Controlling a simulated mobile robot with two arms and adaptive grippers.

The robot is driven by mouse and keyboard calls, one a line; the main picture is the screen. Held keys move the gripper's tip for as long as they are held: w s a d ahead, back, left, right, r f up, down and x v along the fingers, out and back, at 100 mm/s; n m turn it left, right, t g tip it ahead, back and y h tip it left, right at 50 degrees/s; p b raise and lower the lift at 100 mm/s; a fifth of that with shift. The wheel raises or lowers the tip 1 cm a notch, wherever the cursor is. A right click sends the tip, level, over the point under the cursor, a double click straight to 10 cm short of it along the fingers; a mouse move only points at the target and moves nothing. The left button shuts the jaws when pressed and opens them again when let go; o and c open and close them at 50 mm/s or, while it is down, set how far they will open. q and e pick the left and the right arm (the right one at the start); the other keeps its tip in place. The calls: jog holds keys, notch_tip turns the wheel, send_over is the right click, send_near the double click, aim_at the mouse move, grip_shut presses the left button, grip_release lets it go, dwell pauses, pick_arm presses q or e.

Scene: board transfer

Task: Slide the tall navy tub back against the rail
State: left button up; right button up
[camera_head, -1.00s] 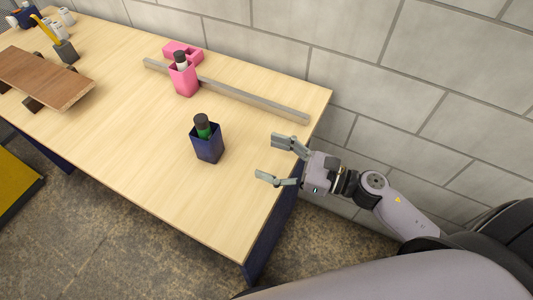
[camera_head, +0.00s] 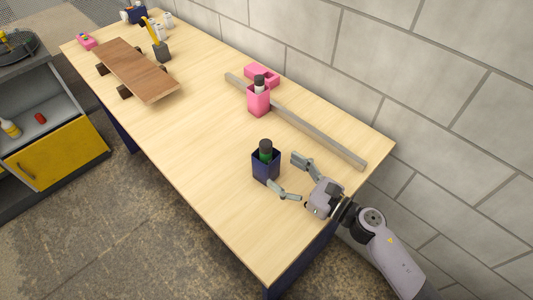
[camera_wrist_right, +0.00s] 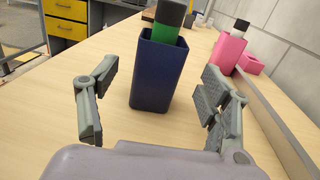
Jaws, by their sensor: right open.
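The tall navy tub (camera_head: 265,170) stands upright on the wooden table, with a green bottle with a black cap (camera_head: 265,148) in it. The rail (camera_head: 310,130) is a long grey bar lying along the wall side of the table, apart from the tub. My right gripper (camera_head: 288,178) is open beside the tub on its near right side, fingers pointing toward it. In the right wrist view the tub (camera_wrist_right: 158,75) stands ahead between the two spread fingers, with no finger seen touching it. My left gripper is not in view.
A pink tub (camera_head: 258,101) with a bottle stands by the rail, and a pink block (camera_head: 262,74) lies behind it. A brown board (camera_head: 135,68) rests on dark supports farther left. The table (camera_head: 190,150) is bare between the board and the navy tub. A block wall (camera_head: 420,80) runs behind.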

aim_at(276, 165)
jog(key=p+x, duration=0.1)
jog(key=x, duration=0.5)
jog(key=shift+w+a, duration=0.25)
jog(key=shift+c, duration=0.2)
jog(key=c, duration=1.2)
jog(key=shift+d, duration=0.1)
